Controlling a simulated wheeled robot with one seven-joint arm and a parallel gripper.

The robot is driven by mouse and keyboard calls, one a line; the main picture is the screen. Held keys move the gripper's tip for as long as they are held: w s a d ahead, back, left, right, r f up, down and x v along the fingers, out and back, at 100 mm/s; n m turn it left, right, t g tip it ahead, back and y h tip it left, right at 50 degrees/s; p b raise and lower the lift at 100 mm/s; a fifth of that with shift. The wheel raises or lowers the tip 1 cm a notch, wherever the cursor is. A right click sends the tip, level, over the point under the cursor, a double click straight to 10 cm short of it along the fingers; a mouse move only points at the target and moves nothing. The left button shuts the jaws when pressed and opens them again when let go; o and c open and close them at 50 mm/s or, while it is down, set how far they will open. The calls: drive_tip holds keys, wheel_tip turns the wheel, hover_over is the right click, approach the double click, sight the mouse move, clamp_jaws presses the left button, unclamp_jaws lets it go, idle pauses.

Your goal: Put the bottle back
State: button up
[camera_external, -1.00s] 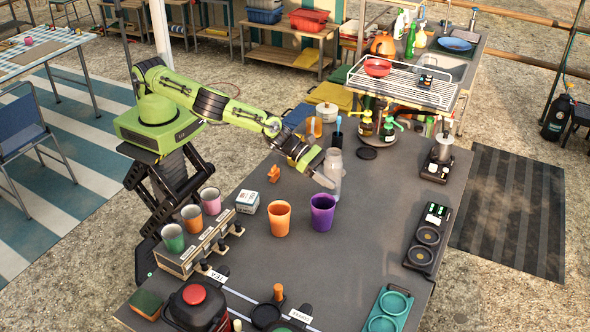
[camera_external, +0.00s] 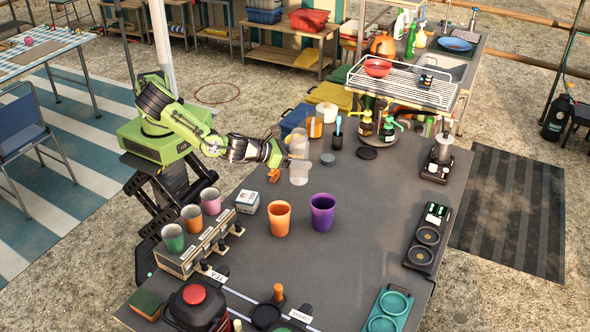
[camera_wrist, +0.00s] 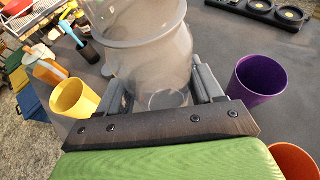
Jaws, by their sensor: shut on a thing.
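The bottle (camera_external: 299,170) is clear and pale, and stands roughly upright at the left edge of the dark counter (camera_external: 340,265). My gripper (camera_external: 284,153) is shut around it from the left. In the wrist view my gripper (camera_wrist: 165,88) has one finger on each side of the see-through bottle (camera_wrist: 150,40). I cannot tell whether the bottle's base touches the counter. A small grey disc (camera_external: 327,159) lies on the counter just right of the bottle.
An orange cup (camera_external: 279,220) and a purple cup (camera_external: 322,213) stand in front of the bottle. A small orange item (camera_external: 273,175) is close by at left. Pump bottles (camera_external: 366,125) stand behind to the right. The counter's middle right is clear.

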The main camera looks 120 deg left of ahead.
sight(291, 174)
wheel_tip(291, 174, down, 7)
drive_tip(key=shift+w+r+b, duration=0.1)
drive_tip(key=shift+b, duration=0.3)
drive_tip(key=shift+f, duration=0.2)
drive_tip(key=o, duration=1.3)
